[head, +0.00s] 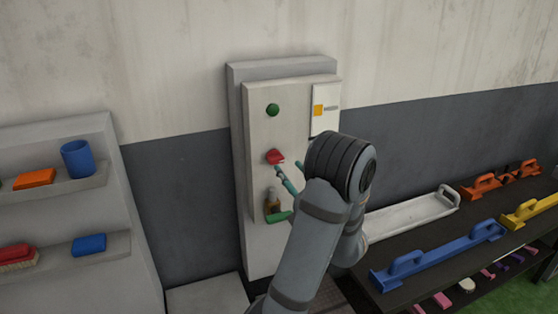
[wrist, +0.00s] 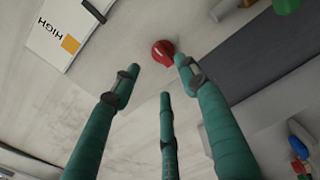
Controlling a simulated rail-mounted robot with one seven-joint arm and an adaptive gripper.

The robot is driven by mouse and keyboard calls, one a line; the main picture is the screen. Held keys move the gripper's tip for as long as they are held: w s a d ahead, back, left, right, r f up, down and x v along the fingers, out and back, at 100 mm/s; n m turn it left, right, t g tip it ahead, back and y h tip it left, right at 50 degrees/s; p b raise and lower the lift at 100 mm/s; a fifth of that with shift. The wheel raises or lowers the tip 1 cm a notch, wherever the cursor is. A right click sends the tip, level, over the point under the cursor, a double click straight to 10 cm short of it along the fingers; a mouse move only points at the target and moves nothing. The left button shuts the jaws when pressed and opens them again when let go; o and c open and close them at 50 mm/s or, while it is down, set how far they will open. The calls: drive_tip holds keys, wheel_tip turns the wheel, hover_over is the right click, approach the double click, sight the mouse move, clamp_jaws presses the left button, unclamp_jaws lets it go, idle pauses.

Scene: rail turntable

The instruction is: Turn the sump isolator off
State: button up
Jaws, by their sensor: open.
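A grey control panel (head: 257,135) on the wall carries a red knob (head: 275,157) below a green round button (head: 273,110). No label naming the sump isolator is readable. My gripper (head: 284,177) is at the panel, its teal fingers close to the red knob's lower right edge. In the wrist view, my gripper (wrist: 158,75) is open and empty, with three fingers spread. The red knob (wrist: 163,52) shows just beyond the two upper fingertips, nearer the right one; whether a finger touches it I cannot tell.
A white plate with an orange square (head: 318,110) is at the panel's upper right; it reads HIGH in the wrist view (wrist: 65,30). A brass part (head: 272,198) and green lever (head: 278,216) sit below the knob. Shelves (head: 75,190) stand left, a dark bench (head: 400,225) right.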

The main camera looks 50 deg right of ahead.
sight(278, 160)
drive_tip(key=p+x, duration=0.3)
drive_tip(key=x, duration=0.5)
drive_tip(key=shift+w, duration=0.15)
drive_tip(key=shift+f, duration=0.1)
drive_tip(key=shift+c, duration=0.4)
clamp_jaws()
